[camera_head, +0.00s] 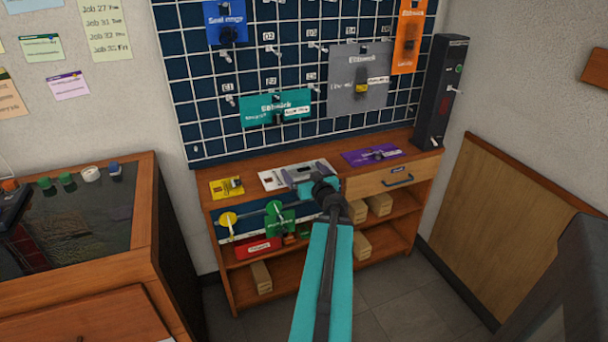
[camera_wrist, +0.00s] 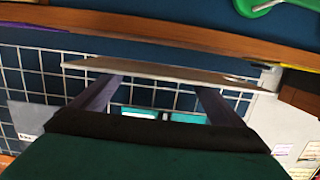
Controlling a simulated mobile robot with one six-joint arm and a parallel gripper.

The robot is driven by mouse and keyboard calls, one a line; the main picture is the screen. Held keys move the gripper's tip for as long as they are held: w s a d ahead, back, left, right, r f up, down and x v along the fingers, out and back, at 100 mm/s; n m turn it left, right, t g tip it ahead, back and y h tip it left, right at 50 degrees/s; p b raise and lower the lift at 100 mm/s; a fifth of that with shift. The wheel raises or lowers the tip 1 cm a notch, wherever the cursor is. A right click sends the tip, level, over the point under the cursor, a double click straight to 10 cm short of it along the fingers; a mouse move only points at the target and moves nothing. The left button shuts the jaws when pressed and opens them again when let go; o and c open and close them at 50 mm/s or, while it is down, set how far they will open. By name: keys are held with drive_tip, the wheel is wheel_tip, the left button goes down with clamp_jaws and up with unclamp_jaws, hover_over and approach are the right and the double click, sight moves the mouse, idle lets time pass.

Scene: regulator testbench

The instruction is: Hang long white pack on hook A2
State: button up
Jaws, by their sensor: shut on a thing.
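The long white pack (camera_head: 269,180) is in my gripper (camera_head: 304,180), in front of the pegboard's lower part. In the head view it overlaps the bench top, and my gripper hides part of it. In the wrist view the pack (camera_wrist: 172,71) shows nearly edge-on as a thin flat plate across both fingers of my gripper (camera_wrist: 158,92). The gripper is shut on it. The blue grid pegboard (camera_head: 205,110) has several hooks with small labels. I cannot make out the A2 label.
A teal pack (camera_head: 258,105), grey pack (camera_head: 345,98), blue pack (camera_head: 212,22) and orange pack (camera_head: 406,45) hang on the board. A yellow pack (camera_head: 224,188) and purple pack (camera_head: 362,158) lie on the wooden bench (camera_head: 415,163). A dark upright box (camera_head: 440,95) stands at its right end.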

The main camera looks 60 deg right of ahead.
sight(306, 164)
drive_tip(key=shift+w+d+f+b, duration=0.3)
drive_tip(key=shift+d+b, duration=0.25)
drive_tip(key=shift+b, duration=1.1)
drive_tip(key=b, duration=0.1)
drive_tip(key=d+b, duration=0.1)
drive_tip(key=b, duration=0.1)
drive_tip(key=shift+w+r, duration=0.1)
drive_tip(key=shift+w, duration=0.1)
drive_tip(key=shift+w+d+r, duration=0.15)
drive_tip(key=shift+d+r, duration=0.05)
drive_tip(key=shift+d, duration=0.1)
drive_tip(key=shift+w+d+f+p, duration=0.15)
drive_tip(key=shift+w+d+p, duration=0.25)
drive_tip(key=shift+d, duration=0.25)
drive_tip(key=shift+w+d+f+p, duration=0.1)
drive_tip(key=shift+w+d+p, duration=0.2)
drive_tip(key=shift+d+p, duration=0.25)
drive_tip(key=shift+d, duration=0.15)
drive_tip(key=shift+w+d+p, duration=0.5)
drive_tip(key=shift+d, duration=0.35)
wheel_tip(306, 164, down, 3)
drive_tip(key=shift+s+a+r+b, duration=0.1)
drive_tip(key=shift+a+b, duration=0.05)
drive_tip(key=shift+b, duration=0.35)
drive_tip(key=shift+f+b, duration=0.25)
drive_tip(key=shift+b, duration=0.05)
